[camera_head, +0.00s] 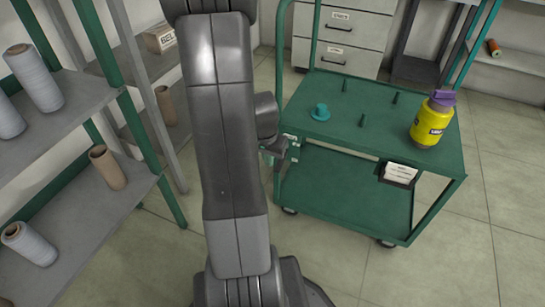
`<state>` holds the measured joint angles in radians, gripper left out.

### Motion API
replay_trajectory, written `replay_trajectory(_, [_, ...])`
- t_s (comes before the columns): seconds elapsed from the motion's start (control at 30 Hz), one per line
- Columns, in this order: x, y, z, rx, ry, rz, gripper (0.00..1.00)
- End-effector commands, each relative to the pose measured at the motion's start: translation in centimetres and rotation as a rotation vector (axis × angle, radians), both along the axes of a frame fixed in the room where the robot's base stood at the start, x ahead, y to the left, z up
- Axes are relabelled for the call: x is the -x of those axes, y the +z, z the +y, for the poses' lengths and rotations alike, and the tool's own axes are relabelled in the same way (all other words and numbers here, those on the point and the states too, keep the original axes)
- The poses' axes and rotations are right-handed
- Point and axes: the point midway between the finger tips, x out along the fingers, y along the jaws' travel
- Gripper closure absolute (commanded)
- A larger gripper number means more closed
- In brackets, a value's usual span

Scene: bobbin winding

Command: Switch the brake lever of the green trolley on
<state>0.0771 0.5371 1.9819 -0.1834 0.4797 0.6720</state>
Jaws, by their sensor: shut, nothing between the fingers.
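The green trolley (335,185) stands right of my arm, with a top deck, a lower shelf and a push handle at its left. My gripper (280,155) is at the trolley's near left corner, just below the top deck's edge, and looks shut with nothing in it. A small pale label (291,137) shows on the corner beside it. I cannot clearly make out the brake lever; it may be hidden by my gripper at that corner. I cannot tell whether the gripper touches the trolley.
A card holder (398,174) hangs on the near edge. Shelves with spools (108,167) stand left, drawers (340,42) behind. Floor is clear at right.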

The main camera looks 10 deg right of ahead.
Motion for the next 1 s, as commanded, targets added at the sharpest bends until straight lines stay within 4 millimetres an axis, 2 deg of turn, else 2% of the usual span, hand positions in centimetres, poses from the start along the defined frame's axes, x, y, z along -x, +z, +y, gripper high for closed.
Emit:
replay_trajectory(0.03, [0.4, 0.8, 0.3, 0.0, 0.002, -0.001, 1.0])
replay_trajectory(0.2, [1.3, 1.9, 0.9, 0.0, 0.0, -0.001, 1.0])
replay_trajectory(0.63, [1.6, 2.1, 1.1, 0.0, 0.0, 0.0, 1.0])
replay_trajectory(0.83, [1.2, 1.4, 0.7, 0.0, -0.001, 0.0, 1.0])
replay_trajectory(1.0, [0.0, -0.5, -0.1, 0.0, -0.002, 0.003, 1.0])
